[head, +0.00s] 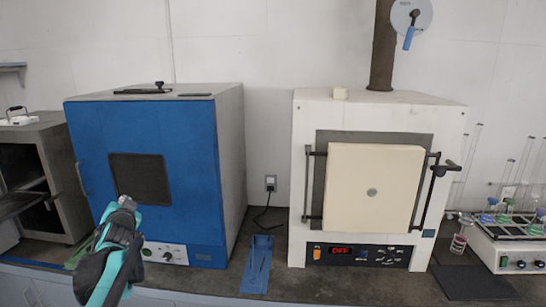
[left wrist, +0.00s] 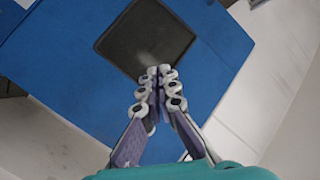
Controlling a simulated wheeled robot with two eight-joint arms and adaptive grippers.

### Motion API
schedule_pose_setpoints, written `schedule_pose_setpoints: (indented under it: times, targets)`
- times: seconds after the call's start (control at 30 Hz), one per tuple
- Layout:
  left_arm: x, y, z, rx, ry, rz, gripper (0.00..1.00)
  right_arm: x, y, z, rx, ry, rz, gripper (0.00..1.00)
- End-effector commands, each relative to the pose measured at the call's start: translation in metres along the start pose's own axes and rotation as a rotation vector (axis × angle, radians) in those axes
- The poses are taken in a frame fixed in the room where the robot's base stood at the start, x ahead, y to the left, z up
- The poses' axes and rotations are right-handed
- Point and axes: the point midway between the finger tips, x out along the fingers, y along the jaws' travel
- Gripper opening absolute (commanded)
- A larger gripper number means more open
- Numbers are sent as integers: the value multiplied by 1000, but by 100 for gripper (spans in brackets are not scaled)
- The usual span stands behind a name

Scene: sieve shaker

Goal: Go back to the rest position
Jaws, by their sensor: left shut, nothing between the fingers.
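My left gripper (head: 126,203) is raised in front of the blue oven (head: 200,185) at the left of the head view. Its fingers are shut with nothing between them. In the left wrist view the closed fingertips (left wrist: 160,72) point toward the dark window (left wrist: 145,38) of the blue oven. I cannot tell whether they touch the door. My right gripper is not in view.
A white furnace (head: 310,235) with a cream door and a display reading OFF stands right of the blue oven. A blue tray (head: 257,275) lies between them. A rack with glassware (head: 510,240) stands at the far right. A grey open cabinet (head: 62,170) is at the left.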

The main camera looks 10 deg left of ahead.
Motion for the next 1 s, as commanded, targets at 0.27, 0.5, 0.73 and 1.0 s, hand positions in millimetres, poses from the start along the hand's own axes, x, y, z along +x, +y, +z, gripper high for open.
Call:
schedule_pose_setpoints:
  times: [0.27,0.5,0.73,1.0]
  targets:
    - [-170,145,48,-217,-241,305,0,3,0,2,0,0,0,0]
    - [-302,245,119,-293,-440,578,0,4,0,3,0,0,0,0]
    - [-369,289,161,-304,-546,727,0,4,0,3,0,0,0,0]
    - [-377,294,166,-304,-561,746,0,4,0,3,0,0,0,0]
